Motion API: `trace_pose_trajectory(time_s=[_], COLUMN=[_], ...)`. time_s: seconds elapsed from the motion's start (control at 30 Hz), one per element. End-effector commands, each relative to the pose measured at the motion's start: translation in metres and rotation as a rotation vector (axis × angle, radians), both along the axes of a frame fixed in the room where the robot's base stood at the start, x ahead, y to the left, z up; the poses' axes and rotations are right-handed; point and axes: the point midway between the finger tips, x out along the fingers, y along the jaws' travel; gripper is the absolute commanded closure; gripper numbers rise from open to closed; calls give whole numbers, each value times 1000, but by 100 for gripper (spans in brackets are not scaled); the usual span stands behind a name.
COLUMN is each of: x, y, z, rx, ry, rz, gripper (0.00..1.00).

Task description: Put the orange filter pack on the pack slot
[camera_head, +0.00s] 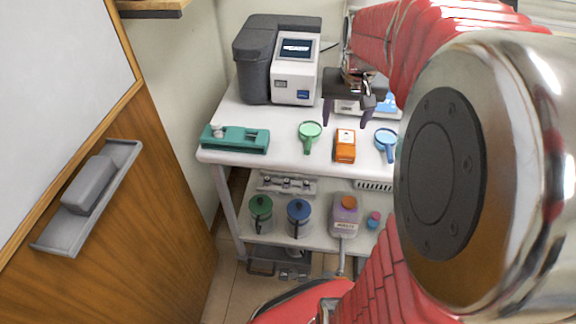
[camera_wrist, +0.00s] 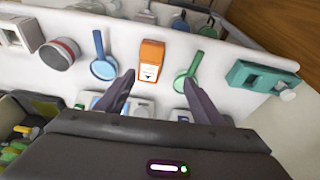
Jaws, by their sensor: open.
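The orange filter pack (camera_head: 345,146) lies on the white table top, between the green round-headed tool (camera_head: 310,135) and the blue one (camera_head: 386,143). It also shows in the wrist view (camera_wrist: 150,61), with a white label. My gripper (camera_head: 345,122) is open and empty, above the table and a little behind the pack in the head view. In the wrist view its dark fingers (camera_wrist: 161,97) are apart, with the pack seen beyond the gap between them. No pack slot is clearly recognisable; a white device (camera_head: 344,106) is partly hidden behind my gripper.
A teal fixture (camera_head: 236,139) stands at the table's left front edge. A grey and white instrument (camera_head: 292,75) stands at the back left. My arm hides the table's right side.

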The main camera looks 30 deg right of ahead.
Motion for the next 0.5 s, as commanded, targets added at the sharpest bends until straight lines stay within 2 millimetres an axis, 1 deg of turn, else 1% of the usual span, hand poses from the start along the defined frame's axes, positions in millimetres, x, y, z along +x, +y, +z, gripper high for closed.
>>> trace_pose_trajectory(time_s=[0.03, 0.17, 0.2, 0.27, 0.3, 0.5], x=[-2, -11, -14, -21, -25, -52], y=[14, 54, 67, 84, 96, 150], z=[5, 16, 19, 22, 24, 29], rx=[-5, -18, -22, -28, -31, -44], ry=[-10, -36, -44, -57, -65, -108], rz=[26, 102, 127, 163, 189, 309], gripper=[38, 38, 38, 38, 38, 38])
